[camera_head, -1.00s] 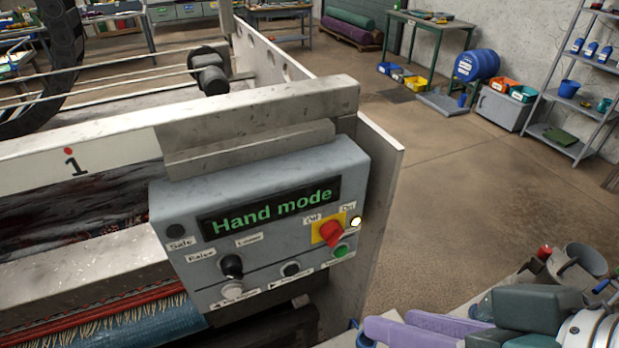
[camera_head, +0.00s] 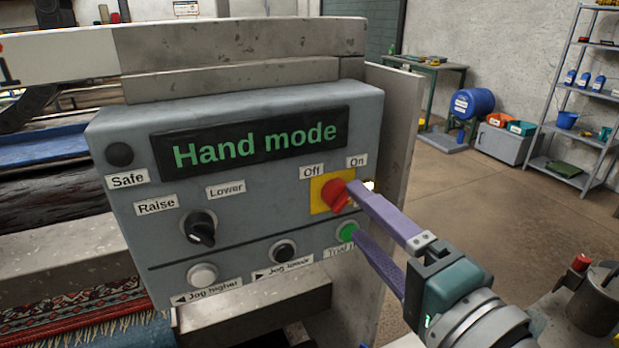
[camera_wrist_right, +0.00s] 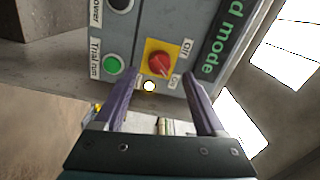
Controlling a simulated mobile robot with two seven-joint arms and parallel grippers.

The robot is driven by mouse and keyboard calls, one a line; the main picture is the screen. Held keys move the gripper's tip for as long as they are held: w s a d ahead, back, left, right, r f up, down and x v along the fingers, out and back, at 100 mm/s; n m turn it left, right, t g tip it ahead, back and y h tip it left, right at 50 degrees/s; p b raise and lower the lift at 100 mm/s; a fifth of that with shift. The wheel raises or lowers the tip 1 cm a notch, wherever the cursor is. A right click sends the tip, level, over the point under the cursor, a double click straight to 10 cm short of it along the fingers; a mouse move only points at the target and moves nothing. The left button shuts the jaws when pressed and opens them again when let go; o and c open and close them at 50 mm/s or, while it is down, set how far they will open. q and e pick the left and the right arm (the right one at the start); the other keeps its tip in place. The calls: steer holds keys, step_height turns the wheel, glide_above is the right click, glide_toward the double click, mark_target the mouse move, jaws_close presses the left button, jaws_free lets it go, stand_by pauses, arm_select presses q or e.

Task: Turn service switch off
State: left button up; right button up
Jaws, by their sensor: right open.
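The red rotary service switch (camera_head: 334,194) sits on a yellow plate on the grey control box, under the labels Off and On. In the right wrist view the red knob (camera_wrist_right: 158,64) slants toward the On label, beside a lit lamp (camera_wrist_right: 149,86). My right gripper (camera_head: 357,214) is open and empty. In the head view its upper finger overlaps the switch's right edge; contact cannot be told. In the wrist view the purple fingers (camera_wrist_right: 159,78) stand apart on either side of the switch. My left gripper is not in view.
The box has a "Hand mode" display (camera_head: 254,141), a black Raise/Lower knob (camera_head: 201,228), a green button (camera_head: 347,232) just below the switch, a black button (camera_head: 283,250) and a white button (camera_head: 203,275). A metal ledge (camera_head: 250,315) juts below. Open floor lies to the right.

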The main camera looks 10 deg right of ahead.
mark_target(345, 203)
steer(key=shift+x, duration=2.05)
steer(key=shift+c, duration=0.4)
jaws_close()
